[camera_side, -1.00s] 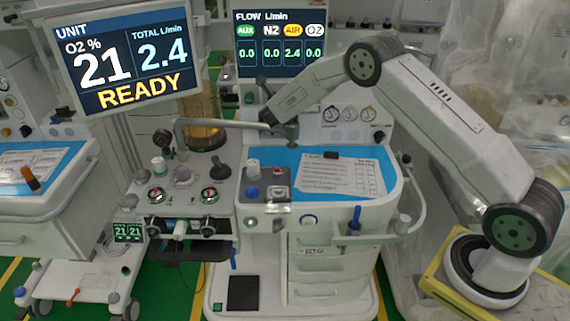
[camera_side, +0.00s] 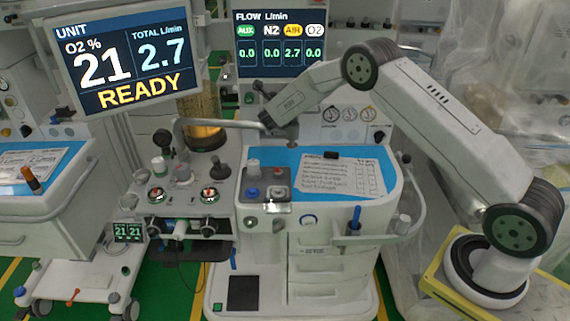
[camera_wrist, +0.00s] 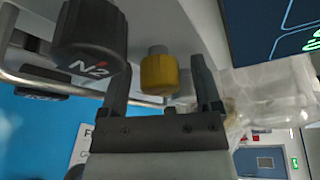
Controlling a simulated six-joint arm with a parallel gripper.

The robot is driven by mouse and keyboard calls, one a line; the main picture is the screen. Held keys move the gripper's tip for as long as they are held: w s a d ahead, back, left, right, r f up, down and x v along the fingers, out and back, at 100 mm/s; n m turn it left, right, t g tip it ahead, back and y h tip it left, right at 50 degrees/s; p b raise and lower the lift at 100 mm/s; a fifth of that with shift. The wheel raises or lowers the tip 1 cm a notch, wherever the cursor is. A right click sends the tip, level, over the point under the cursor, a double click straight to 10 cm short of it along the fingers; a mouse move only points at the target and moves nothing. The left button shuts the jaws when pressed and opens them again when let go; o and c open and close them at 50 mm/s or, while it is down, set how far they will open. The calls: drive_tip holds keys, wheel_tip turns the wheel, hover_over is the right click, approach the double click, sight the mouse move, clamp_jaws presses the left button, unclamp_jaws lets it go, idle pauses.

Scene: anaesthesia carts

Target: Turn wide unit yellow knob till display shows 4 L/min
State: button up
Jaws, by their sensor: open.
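In the wrist view the yellow knob (camera_wrist: 159,76) is between the two fingers of my gripper (camera_wrist: 160,70). The jaws are open, with a visible gap on each side of the knob. The black N2 knob (camera_wrist: 90,42) is just left of the left finger. In the side view the flow display (camera_side: 278,44) shows 2.7 under the yellow AIR label and 0.0 under the others. The UNIT display (camera_side: 125,55) shows total 2.7 L/min, O2 21 % and READY. The yellow knob and fingertips cannot be made out in the side view.
A metal rail (camera_wrist: 40,82) runs below and left of the N2 knob. Clear plastic sheeting (camera_wrist: 265,95) hangs to the right of my gripper. A blue worktop (camera_side: 350,160) with a paper sheet (camera_side: 338,175) lies below the arm.

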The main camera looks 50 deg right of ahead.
drive_tip(key=shift+a, duration=0.1)
drive_tip(key=v, duration=0.7)
drive_tip(key=shift+a, duration=0.25)
drive_tip(key=shift+s+r, duration=0.1)
drive_tip(key=shift+s, duration=0.05)
drive_tip(key=m, duration=0.1)
drive_tip(key=r+m+y, duration=0.1)
drive_tip(key=shift+d+m, duration=0.15)
drive_tip(key=shift+m, duration=0.25)
drive_tip(key=shift+f, duration=0.1)
drive_tip(key=shift+x, duration=3.9)
